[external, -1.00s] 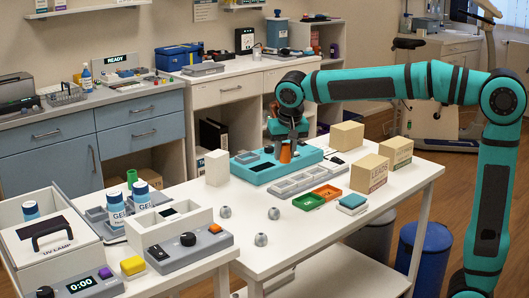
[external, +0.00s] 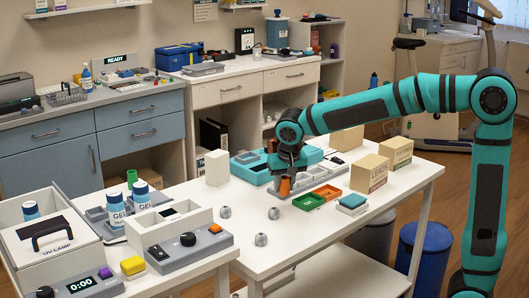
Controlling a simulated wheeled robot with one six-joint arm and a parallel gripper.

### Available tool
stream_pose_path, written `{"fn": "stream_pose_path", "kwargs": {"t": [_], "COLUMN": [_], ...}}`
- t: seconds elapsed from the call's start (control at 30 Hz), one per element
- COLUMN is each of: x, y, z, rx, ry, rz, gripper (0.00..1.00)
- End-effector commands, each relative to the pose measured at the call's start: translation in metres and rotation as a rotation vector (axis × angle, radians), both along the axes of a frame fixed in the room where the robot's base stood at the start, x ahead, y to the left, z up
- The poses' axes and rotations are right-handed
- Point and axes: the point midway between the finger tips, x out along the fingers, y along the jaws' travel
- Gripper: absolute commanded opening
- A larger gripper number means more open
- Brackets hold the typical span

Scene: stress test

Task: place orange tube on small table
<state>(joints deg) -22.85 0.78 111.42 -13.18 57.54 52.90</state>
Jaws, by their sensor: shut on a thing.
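My gripper (external: 284,178) is shut on the orange tube (external: 285,187), which is upright and partly hidden by the fingers. It is over the white table (external: 330,233), close to the grey compartment tray; I cannot tell whether the tube touches anything below. The teal tray (external: 248,170) lies behind and left of the gripper. A second white table stands at the front left, full of equipment. I cannot tell which table is the small table.
Cardboard boxes (external: 366,173) stand further right. Several grey knobs (external: 260,240) dot the table's front left. A white block (external: 216,168) stands left. The front right tabletop is clear.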

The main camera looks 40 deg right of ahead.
Motion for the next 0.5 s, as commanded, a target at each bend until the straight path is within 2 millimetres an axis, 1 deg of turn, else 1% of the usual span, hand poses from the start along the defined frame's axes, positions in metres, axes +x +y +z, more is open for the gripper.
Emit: {"fn": "stream_pose_path", "kwargs": {"t": [0.23, 0.3, 0.5], "x": [0.000, 0.000, 0.000], "y": [0.000, 0.000, 0.000], "z": [-0.030, -0.034, -0.034], "rx": [-0.001, 0.000, 0.000], "ry": [0.003, 0.001, 0.000], "rz": [0.000, 0.000, 0.000], "gripper": [0.08, 0.08, 0.08]}}
